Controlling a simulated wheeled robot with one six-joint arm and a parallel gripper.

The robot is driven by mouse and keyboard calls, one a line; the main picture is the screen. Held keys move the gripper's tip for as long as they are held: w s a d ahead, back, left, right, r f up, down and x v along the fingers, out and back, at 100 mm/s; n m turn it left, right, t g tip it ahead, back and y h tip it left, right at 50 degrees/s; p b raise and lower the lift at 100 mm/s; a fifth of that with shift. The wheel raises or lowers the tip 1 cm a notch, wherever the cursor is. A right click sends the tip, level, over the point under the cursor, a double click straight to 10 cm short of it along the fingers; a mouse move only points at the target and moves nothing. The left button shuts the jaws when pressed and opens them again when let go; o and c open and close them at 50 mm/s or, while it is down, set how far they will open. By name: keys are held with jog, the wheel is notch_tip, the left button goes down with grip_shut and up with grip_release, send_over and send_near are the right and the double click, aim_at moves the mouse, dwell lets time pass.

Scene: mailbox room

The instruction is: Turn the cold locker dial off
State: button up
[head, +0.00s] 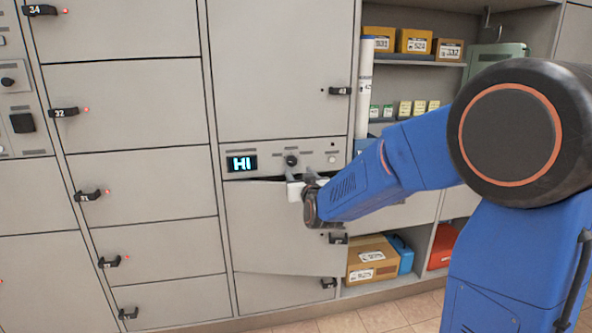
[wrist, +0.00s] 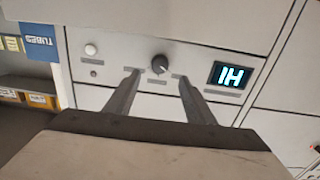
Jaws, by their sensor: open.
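The cold locker dial (head: 291,160) is a small dark round knob on a grey control panel, right of a display (head: 242,163) that reads HI in light blue. In the wrist view the dial (wrist: 160,63) appears upside down with the panel, beside the lit display (wrist: 229,75). My gripper (head: 308,172) is just in front of the panel, slightly below and right of the dial in the head view. In the wrist view its two fingers (wrist: 155,75) are apart, one on each side below the dial, with nothing between them. Contact with the panel cannot be told.
A white round button (head: 332,159) is on the panel right of the dial. The locker door (head: 270,225) below the panel seems slightly tilted or ajar. Shelves with boxes (head: 412,41) stand at right. Locker doors with black handles (head: 87,195) fill the left.

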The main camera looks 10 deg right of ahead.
jog(key=s, duration=0.9)
jog(key=s+d+f+g, duration=0.2)
jog(key=s+f+g, duration=0.1)
jog(key=s, duration=1)
jog(key=s+d+f+g, duration=0.2)
jog(key=s+f+g, duration=0.2)
jog(key=s, duration=0.9)
jog(key=s+d+f+g, duration=0.3)
jog(key=s+g, duration=0.3)
jog(key=s, duration=0.7)
jog(key=shift+f, duration=0.7)
